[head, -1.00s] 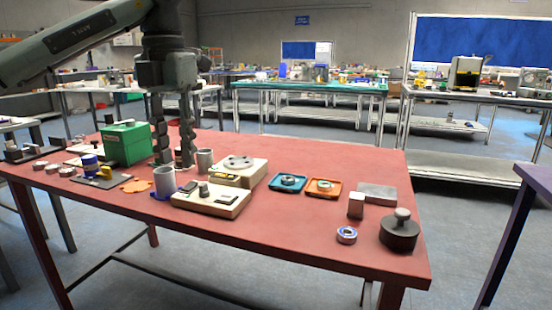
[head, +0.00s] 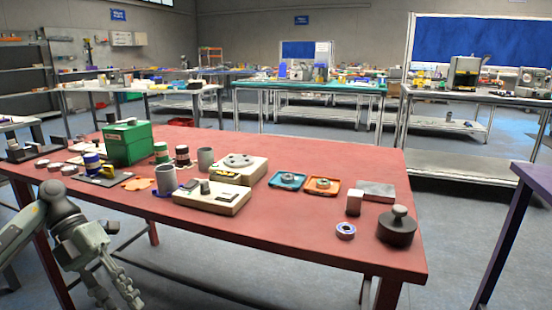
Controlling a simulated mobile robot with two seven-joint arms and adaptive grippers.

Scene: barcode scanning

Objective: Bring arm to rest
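My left gripper (head: 112,290) is low at the left, in front of the red table's front edge and below its top. Its two fingers point down and are spread apart, with nothing seen between them. The red table (head: 300,230) holds the work items. My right gripper is not in view.
A green box (head: 127,142), two small dark canisters, grey cups (head: 166,179), a beige scale (head: 212,196), teal (head: 287,180) and orange (head: 322,186) trays, metal blocks and a dark weight (head: 397,227) stand on the table.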

